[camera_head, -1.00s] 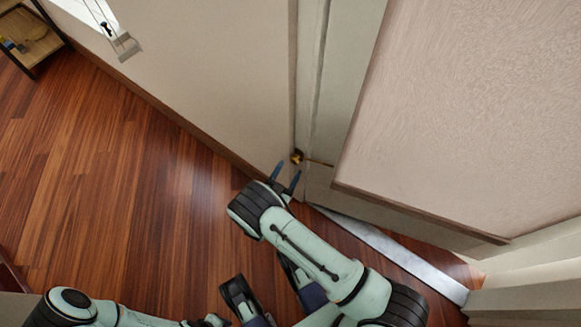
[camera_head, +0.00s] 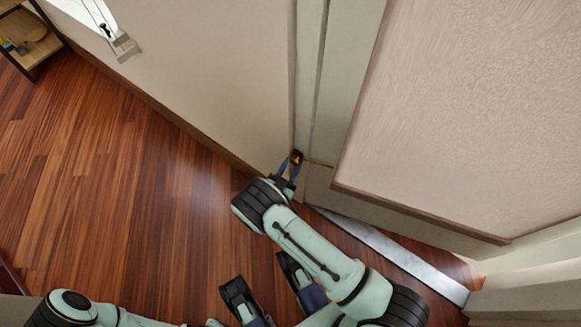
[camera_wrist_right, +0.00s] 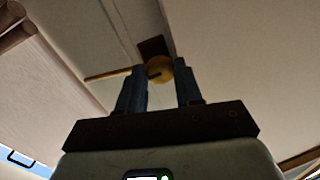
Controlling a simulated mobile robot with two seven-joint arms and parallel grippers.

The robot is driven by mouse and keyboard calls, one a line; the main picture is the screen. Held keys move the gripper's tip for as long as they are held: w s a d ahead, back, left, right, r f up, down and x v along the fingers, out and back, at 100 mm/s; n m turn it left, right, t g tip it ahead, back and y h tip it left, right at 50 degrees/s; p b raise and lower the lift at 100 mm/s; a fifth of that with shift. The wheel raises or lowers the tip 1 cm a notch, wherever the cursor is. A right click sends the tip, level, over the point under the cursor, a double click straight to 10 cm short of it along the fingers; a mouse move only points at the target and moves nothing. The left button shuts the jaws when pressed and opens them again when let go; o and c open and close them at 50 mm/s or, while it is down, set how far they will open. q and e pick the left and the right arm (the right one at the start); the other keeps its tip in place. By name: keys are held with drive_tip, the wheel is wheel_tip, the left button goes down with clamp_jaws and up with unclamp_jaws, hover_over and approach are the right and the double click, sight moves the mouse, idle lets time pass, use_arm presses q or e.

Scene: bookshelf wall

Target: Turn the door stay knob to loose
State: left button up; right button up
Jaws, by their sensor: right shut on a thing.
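The door stay knob (camera_head: 297,156) is a small round brass knob low at the narrow gap between the wall and the door frame. In the right wrist view, the yellow knob (camera_wrist_right: 158,70) sits between the two dark fingers, in front of a dark plate. My right gripper (camera_head: 289,163) reaches up to it from below and is shut on it. The fingers partly cover the knob in the head view. A thin brass rod (camera_wrist_right: 105,75) runs sideways from near the knob.
A pale wall (camera_head: 210,80) stands to the left of the knob. A light threshold strip (camera_head: 400,252) lies below the door. The wooden floor (camera_head: 130,190) is open on the left, with a small shelf (camera_head: 35,45) at the far left.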

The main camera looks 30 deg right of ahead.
use_arm(q)
drive_tip(key=shift+w, duration=0.15)
use_arm(e)
drive_tip(key=n+p, duration=0.1)
drive_tip(key=n, duration=0.1)
drive_tip(key=shift+r+n, duration=0.1)
drive_tip(key=shift+n, duration=0.3)
drive_tip(key=shift+n+g, duration=0.3)
drive_tip(key=shift+n, duration=0.5)
drive_tip(key=shift+a+n+g+y+p, duration=0.1)
drive_tip(key=shift+n+g+y+p, duration=0.25)
drive_tip(key=shift+n, duration=0.55)
drive_tip(key=shift+r+n, duration=0.1)
drive_tip(key=shift+n, duration=1.1)
drive_tip(key=n+g, duration=0.1)
drive_tip(key=n, duration=0.2)
drive_tip(key=shift+w, duration=0.1)
use_arm(q)
drive_tip(key=shift+w+d+r+t+b, duration=0.1)
drive_tip(key=shift+w+r+t+b, duration=0.25)
drive_tip(key=shift+w, duration=0.5)
use_arm(e)
drive_tip(key=n+g, duration=0.1)
drive_tip(key=n, duration=0.3)
drive_tip(key=shift+a, duration=0.1)
drive_tip(key=shift+g, duration=0.25)
